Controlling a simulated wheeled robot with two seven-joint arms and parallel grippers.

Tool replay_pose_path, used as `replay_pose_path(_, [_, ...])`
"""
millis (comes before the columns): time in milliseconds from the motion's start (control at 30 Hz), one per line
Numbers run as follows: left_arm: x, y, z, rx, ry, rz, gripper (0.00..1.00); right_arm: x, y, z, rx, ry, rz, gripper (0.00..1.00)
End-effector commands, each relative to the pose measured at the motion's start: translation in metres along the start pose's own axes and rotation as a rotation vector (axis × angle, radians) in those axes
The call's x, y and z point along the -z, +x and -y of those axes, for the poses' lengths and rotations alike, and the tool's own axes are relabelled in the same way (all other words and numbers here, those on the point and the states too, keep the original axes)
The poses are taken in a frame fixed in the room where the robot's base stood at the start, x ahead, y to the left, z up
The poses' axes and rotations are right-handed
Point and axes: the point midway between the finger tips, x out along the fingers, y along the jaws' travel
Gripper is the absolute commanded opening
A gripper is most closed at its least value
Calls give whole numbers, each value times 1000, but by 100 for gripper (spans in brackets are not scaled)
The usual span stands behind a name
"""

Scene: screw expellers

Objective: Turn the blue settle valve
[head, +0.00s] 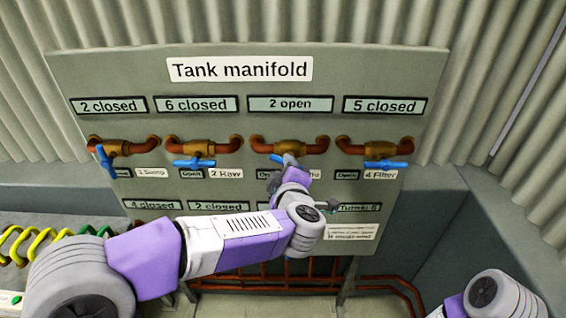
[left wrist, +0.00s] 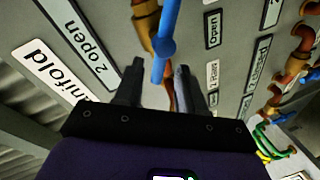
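The grey tank manifold panel (head: 120,68) carries a row of valves with blue handles. The third valve from the left (head: 290,147) sits under the sign "2 open" (head: 290,104); its name label is hidden behind my left arm. Its blue handle (head: 276,158) is mostly hidden by my left gripper (head: 281,172) in the head view. In the left wrist view, the blue handle (left wrist: 166,46) lies between my two open fingers (left wrist: 160,70), with a visible gap beside it. My right gripper is out of view; only part of that arm shows at lower right.
Neighbouring valves are 2 Raw (head: 194,162) on the left and 4 Filter (head: 385,164) on the right, both with level handles. The 1 valve's handle (head: 105,160) is steeply tilted. Lower signs are partly covered by my arm. Red pipes (head: 390,285) run below.

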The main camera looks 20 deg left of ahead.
Motion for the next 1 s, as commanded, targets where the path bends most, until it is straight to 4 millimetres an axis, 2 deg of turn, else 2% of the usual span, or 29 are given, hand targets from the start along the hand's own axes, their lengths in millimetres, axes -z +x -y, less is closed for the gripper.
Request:
replay_pose_path(33, [0,-9,-1,-2,0,2,40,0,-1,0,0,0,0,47])
replay_pose_path(200, [0,-26,0,-1,0,1,40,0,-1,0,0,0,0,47])
replay_pose_path(633, [0,-32,1,0,1,1,40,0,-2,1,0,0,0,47])
replay_pose_path(1000, [0,-74,12,-1,1,3,40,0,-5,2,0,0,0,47])
